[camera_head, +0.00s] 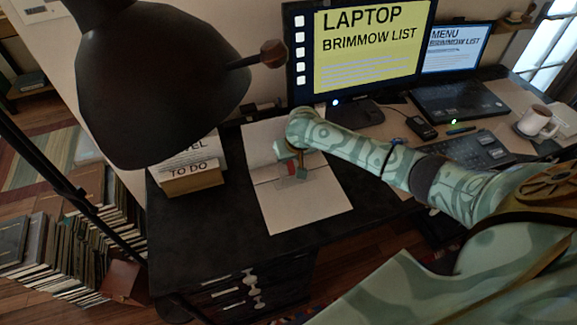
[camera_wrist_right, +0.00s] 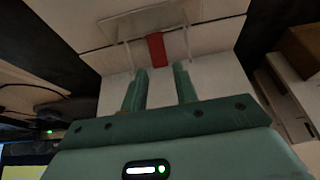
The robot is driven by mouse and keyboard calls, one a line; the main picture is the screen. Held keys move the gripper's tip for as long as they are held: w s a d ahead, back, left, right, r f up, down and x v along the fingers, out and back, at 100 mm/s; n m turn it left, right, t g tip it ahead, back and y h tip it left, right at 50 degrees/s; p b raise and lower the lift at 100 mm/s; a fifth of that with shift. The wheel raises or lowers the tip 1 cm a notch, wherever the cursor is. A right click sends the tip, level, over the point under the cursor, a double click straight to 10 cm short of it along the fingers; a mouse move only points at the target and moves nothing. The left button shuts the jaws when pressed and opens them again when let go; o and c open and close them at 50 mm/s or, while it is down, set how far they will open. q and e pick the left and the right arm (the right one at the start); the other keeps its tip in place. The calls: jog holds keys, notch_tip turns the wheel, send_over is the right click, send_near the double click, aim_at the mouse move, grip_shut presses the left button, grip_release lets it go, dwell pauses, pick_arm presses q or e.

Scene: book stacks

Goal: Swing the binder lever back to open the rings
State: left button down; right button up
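An open binder with white pages (camera_head: 310,208) lies on the dark desk, and it also shows in the wrist view (camera_wrist_right: 215,73). Its small red lever (camera_wrist_right: 156,47) stands at the middle of the binder, beside a pale plate and thin ring wires. In the head view the lever (camera_head: 291,170) is partly hidden by my right gripper (camera_head: 294,162). In the wrist view the right gripper (camera_wrist_right: 160,74) is open, its two green fingers apart, with the lever just beyond and between the tips. I cannot tell whether they touch. My left gripper is not in view.
A dark lamp (camera_head: 165,85) hangs close at the upper left. A paper stack (camera_head: 192,178) sits left of the binder. A monitor (camera_head: 365,45), a laptop (camera_head: 458,98) and a white mug (camera_head: 536,122) stand behind and right. Bare desk (camera_head: 215,230) lies front left.

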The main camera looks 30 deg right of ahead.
aim_at(290, 162)
jog(key=b+x, duration=0.1)
jog(key=x, duration=0.2)
jog(key=shift+w+f, duration=0.15)
jog(key=shift+f, duration=0.05)
jog(key=shift+r, duration=0.1)
grip_shut()
jog(key=p, duration=0.3)
jog(key=shift+w+r+g, duration=0.2)
jog(key=shift+r+g, duration=0.15)
jog(key=shift+g, duration=0.05)
jog(key=shift+w+f+p, duration=0.1)
jog(key=shift+f+p, duration=0.1)
jog(key=shift+p, duration=0.15)
jog(key=shift+w+d+f+g, duration=0.1)
jog(key=shift+d+f+g, duration=0.05)
jog(key=shift+f+g, duration=0.15)
jog(key=shift+f+g+y, duration=0.2)
jog(key=shift+g+y, duration=0.1)
jog(key=shift+g, duration=0.1)
